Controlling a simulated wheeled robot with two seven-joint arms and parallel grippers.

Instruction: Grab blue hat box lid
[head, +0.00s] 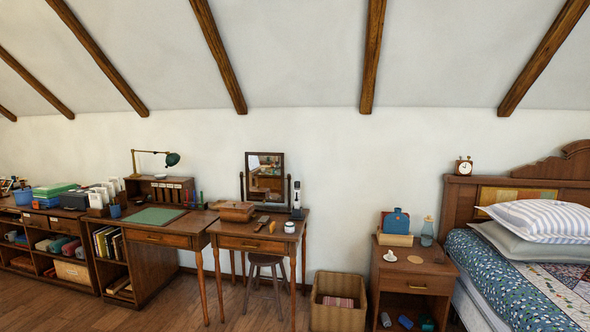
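No blue hat box or lid can be made out for certain in the head view. Neither of my grippers is in view.
A wooden desk (168,238) and a dressing table (262,243) with a mirror (265,178) stand along the wall. A stool (264,261), wicker basket (338,315), nightstand (420,283) and bed (510,285) follow. Open floor (235,308) shows in front.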

